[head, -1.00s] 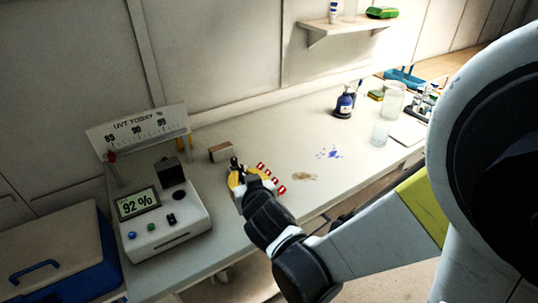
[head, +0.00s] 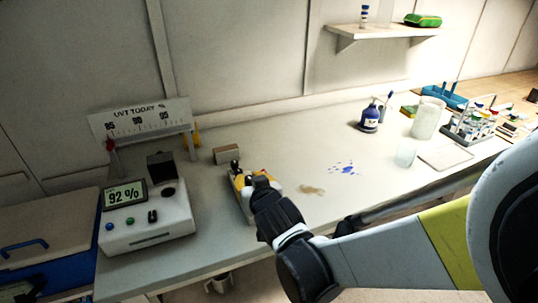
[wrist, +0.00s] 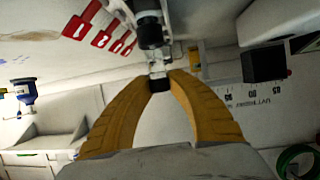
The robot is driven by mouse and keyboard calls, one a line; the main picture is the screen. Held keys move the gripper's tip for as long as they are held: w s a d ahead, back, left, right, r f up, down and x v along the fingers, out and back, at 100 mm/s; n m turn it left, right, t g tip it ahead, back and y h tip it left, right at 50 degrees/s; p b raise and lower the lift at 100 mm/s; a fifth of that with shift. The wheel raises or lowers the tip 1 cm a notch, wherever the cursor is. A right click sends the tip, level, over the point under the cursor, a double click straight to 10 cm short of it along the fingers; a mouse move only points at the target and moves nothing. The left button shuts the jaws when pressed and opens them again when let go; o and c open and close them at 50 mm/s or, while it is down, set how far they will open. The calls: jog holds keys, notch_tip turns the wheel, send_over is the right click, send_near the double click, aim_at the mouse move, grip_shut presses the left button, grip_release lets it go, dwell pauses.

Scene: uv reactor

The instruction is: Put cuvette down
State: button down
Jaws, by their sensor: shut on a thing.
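My gripper (wrist: 161,76) has its yellow fingers closed at the tips in the wrist view. Between the tips is a small piece with a clear part and a black end, which I take for the cuvette (wrist: 160,84). A grey and black fixture (wrist: 150,34) is right beside it; I cannot tell whether they touch. In the head view my gripper (head: 242,178) is low over the bench, right of the meter (head: 146,222) that reads 92 %. The cuvette is not clear there, hidden by my gripper.
A small brown-fronted block (head: 227,154) lies behind my gripper. The meter's black box (head: 161,166) stands to the left, under the UVT TODAY scale (head: 140,118). Blue spots (head: 344,168), a glass beaker (head: 406,153) and a blue bottle (head: 369,118) are to the right. Red-and-white tags (wrist: 101,38) show in the wrist view.

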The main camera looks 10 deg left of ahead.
jog(key=shift+w+a+f, duration=0.2)
jog(key=shift+a+f, duration=0.2)
jog(key=shift+a, duration=0.1)
notch_tip(320, 180, down, 4)
jog(key=b, duration=0.2)
jog(key=shift+b, duration=0.3)
jog(key=shift+d+r, duration=0.1)
jog(key=shift+r, duration=0.05)
jog(key=c, duration=1.3)
grip_release()
